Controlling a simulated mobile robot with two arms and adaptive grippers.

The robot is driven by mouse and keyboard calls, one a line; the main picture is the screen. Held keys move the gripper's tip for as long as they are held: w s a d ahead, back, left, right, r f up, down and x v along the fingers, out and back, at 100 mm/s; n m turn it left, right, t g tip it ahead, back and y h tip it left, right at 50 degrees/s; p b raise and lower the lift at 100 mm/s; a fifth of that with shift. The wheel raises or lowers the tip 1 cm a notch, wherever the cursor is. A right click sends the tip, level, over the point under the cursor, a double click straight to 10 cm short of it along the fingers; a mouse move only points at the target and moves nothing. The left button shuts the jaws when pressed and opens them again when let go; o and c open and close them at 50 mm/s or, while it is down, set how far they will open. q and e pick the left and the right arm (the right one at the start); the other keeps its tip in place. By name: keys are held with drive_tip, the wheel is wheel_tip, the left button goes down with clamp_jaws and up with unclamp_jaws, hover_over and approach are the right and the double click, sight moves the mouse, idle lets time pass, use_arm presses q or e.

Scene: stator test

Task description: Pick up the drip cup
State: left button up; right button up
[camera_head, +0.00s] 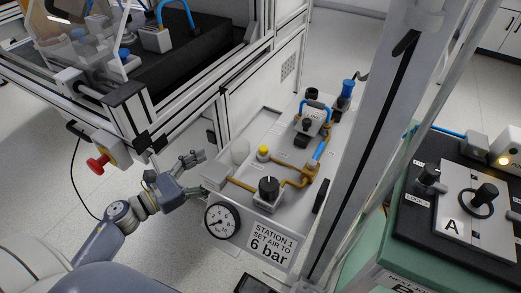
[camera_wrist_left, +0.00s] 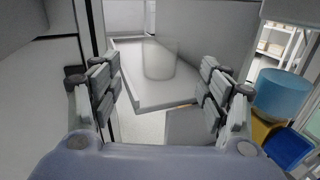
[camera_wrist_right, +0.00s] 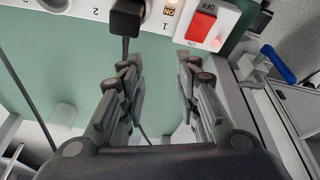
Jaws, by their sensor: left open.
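The drip cup looks to be the pale translucent cup (camera_head: 240,150) standing upright at the left end of the grey station panel. It also shows in the left wrist view (camera_wrist_left: 160,60), ahead of and between the fingers. My left gripper (camera_head: 200,172) is open and empty, to the left of the cup and apart from it. In the left wrist view its fingers (camera_wrist_left: 160,88) are spread wider than the cup. My right gripper (camera_wrist_right: 158,72) is open in the right wrist view, in front of a green panel; I see nothing gripped.
The panel carries a yellow-topped part (camera_head: 263,153), a black knob (camera_head: 268,187), brass pipes and a gauge (camera_head: 222,220). A tall grey post (camera_head: 375,130) stands to its right. A red emergency button (camera_head: 97,164) sits left of my left gripper. A black plug (camera_wrist_right: 126,18) and red switch (camera_wrist_right: 201,24) face my right gripper.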

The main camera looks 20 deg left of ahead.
sight(232, 154)
use_arm(q)
drive_tip(key=x, duration=1.1)
drive_tip(key=c, duration=1)
